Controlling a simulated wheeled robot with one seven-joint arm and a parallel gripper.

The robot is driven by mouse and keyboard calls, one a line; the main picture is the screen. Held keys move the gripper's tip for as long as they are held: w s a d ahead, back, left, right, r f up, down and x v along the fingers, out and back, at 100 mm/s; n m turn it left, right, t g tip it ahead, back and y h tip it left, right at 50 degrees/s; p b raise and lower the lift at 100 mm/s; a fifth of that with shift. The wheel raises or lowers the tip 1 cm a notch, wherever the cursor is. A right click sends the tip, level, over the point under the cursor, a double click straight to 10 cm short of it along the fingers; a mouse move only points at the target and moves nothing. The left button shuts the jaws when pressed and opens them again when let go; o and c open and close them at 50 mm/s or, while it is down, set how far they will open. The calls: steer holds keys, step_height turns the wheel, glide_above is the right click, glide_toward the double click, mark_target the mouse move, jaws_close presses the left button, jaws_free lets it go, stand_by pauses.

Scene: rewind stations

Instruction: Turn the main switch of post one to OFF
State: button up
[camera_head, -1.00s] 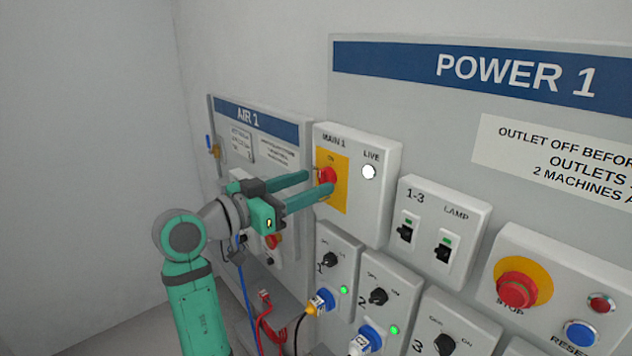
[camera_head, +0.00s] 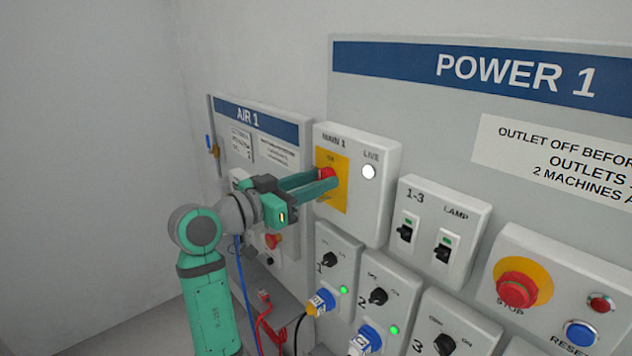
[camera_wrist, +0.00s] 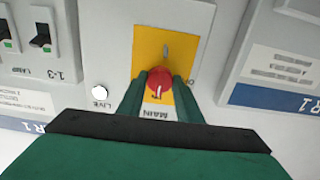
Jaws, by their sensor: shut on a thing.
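The main switch (camera_head: 327,173) is a red rotary knob on a yellow plate (camera_head: 341,204), on a white box labelled MAIN 1 with a white LIVE lamp (camera_head: 369,172). My gripper (camera_head: 324,180) reaches it from the left, with its two green fingers closed on the knob. In the wrist view the red knob (camera_wrist: 159,80) sits between the fingertips (camera_wrist: 159,88), with a pale mark on its face. The fingers partly hide the knob and the plate in the head view, so its exact setting is hard to read.
The POWER 1 panel carries switches 1-3 and LAMP (camera_head: 441,233), a red STOP button (camera_head: 517,289) and a blue RESET button (camera_head: 581,333). Outlets with blue plugs (camera_head: 321,302) and hanging cables sit below. The AIR 1 panel (camera_head: 262,143) is behind my arm.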

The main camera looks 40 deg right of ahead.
steer(key=shift+n, duration=0.3)
steer(key=n, duration=1.7)
stand_by(0.6)
steer(key=o, duration=1)
steer(key=shift+o, duration=0.2)
